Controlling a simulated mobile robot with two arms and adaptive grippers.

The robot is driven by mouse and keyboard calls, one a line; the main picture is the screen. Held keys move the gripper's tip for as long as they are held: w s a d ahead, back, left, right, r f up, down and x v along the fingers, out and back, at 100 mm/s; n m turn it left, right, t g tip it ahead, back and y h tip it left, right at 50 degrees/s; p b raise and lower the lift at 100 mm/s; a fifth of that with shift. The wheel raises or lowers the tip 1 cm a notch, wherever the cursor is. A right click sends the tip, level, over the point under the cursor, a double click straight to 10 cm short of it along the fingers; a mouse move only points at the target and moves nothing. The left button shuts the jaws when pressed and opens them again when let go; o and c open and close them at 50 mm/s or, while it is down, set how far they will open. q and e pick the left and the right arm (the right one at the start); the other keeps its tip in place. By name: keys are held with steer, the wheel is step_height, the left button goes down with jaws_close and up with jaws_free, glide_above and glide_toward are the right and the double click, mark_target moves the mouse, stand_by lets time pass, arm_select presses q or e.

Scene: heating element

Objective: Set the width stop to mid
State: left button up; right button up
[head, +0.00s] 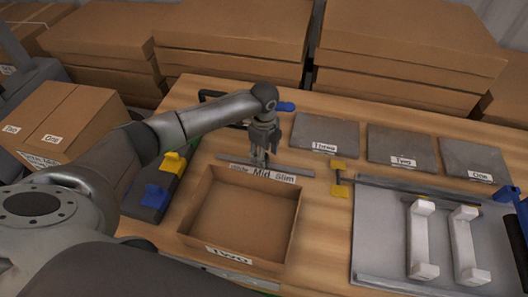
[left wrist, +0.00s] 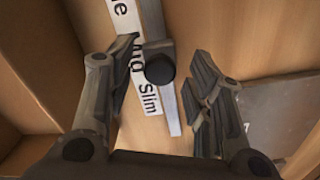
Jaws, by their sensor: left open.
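The width stop is a grey rail with a label strip (head: 275,174) reading Wide, Mid and Slim, behind the open cardboard box. In the left wrist view the label (left wrist: 134,60) runs along the rail, and a dark round knob (left wrist: 160,69) on a grey slider sits beside the word Mid. My left gripper (head: 262,160) points down over the rail near Mid. In the left wrist view its open fingers (left wrist: 160,85) are on either side of the knob, with visible gaps. In the head view the gripper hides the knob. My right gripper is not seen.
An open cardboard box (head: 212,246) labelled Two stands in front of the rail. Grey plates Three (head: 325,136), Two (head: 402,145) and One (head: 470,160) lie behind right. A panel with white handles (head: 421,245) is at the right. Blue and yellow blocks (head: 158,194) are left.

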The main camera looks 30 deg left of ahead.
arm_select(q)
steer(key=shift+r, duration=0.15)
step_height(320, 180, up, 12)
stand_by(0.4)
stand_by(0.3)
